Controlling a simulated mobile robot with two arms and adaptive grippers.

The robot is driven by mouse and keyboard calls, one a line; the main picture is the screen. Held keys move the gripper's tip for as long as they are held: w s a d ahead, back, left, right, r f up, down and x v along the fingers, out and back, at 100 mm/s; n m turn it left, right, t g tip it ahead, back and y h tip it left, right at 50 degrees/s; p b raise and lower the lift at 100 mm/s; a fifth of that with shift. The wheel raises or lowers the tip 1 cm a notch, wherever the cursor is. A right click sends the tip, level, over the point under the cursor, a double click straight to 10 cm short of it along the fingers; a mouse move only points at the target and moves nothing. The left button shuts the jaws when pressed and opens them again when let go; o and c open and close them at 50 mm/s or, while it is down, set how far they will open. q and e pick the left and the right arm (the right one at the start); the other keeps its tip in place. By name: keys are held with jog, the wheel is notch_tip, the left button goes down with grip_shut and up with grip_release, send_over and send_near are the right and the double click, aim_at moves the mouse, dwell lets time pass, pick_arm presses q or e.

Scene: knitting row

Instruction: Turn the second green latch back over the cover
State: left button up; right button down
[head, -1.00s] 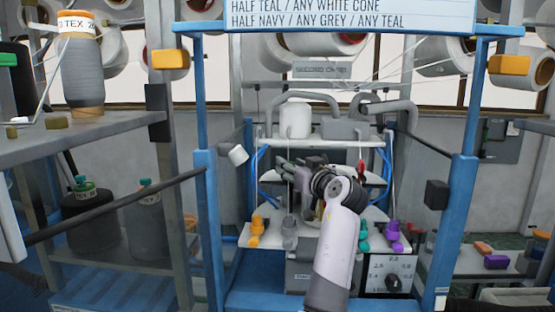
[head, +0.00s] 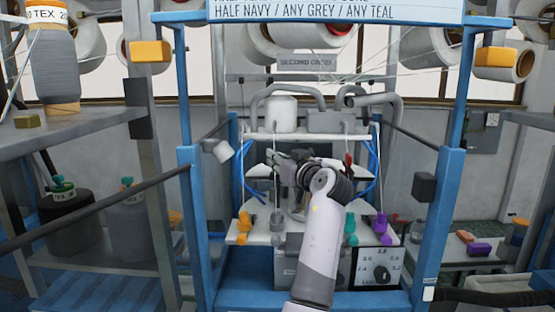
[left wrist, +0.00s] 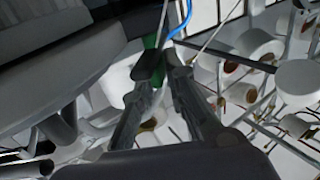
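My left gripper (head: 284,166) reaches into the middle of the knitting machine in the head view, above its white plate (head: 262,236). In the left wrist view its two dark fingers (left wrist: 164,66) lie close together, with a narrow gap along them. A green part (left wrist: 150,43), possibly the latch, shows behind the fingertips. More green shows low beside the left finger. I cannot tell whether the fingers touch it. The cover and the second latch cannot be made out in the head view, where my arm and gripper block part of the machine. My right gripper is not in view.
Blue posts (head: 190,215) frame the machine on both sides. Orange, teal (head: 350,228) and purple (head: 382,228) pieces stand along its front. A dial box (head: 378,270) sits below at right. A dark rod (head: 100,208) crosses at left. White cones (left wrist: 300,80) crowd the wrist view's right.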

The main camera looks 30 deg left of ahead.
pick_arm(q)
grip_shut()
jog(key=shift+r, duration=0.1)
dwell(1.1)
jog(key=o, duration=0.7)
grip_release()
jog(key=shift+o, duration=0.2)
jog(key=v, duration=0.7)
jog(key=shift+d, duration=0.25)
jog(key=shift+s, duration=0.1)
jog(key=shift+c, duration=0.4)
